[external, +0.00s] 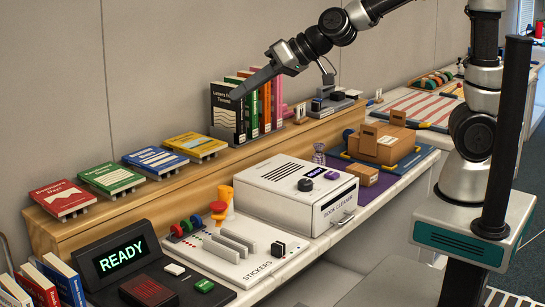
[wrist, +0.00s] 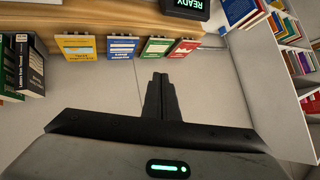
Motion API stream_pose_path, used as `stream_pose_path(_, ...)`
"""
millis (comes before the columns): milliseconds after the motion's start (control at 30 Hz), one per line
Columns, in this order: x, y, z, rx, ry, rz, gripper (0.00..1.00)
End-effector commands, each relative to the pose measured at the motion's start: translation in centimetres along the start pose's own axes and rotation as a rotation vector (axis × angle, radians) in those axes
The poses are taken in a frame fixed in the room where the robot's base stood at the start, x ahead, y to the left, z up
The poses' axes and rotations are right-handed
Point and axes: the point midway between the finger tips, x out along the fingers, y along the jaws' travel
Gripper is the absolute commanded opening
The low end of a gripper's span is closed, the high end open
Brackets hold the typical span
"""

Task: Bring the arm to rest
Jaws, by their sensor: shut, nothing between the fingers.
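My arm reaches in from the top right in the external view. My gripper (external: 238,94) is at its end, above and against the view of the upright books on the wooden shelf; I cannot tell from this view whether it touches them. In the wrist view my gripper (wrist: 161,82) has its two dark fingers together with nothing between them, pointing toward the grey wall and the shelf.
Upright books (external: 262,108) stand close by the gripper. Several books lie on stands along the wooden shelf (external: 140,205). Below are a READY display (external: 122,256), a sticker station (external: 222,258), a white book cleaner (external: 295,192) and cardboard boxes (external: 385,143). The wall (external: 160,60) is bare.

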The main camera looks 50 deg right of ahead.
Motion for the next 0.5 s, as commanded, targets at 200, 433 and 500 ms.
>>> stream_pose_path(200, -14.1, 9.3, 3.0, -0.026, -0.164, 0.164, 0.0)
stream_pose_path(433, -23.5, 15.6, 9.1, 0.011, -0.311, 0.38, 0.0)
stream_pose_path(500, -25.0, 16.5, 10.2, 0.021, -0.335, 0.42, 0.0)
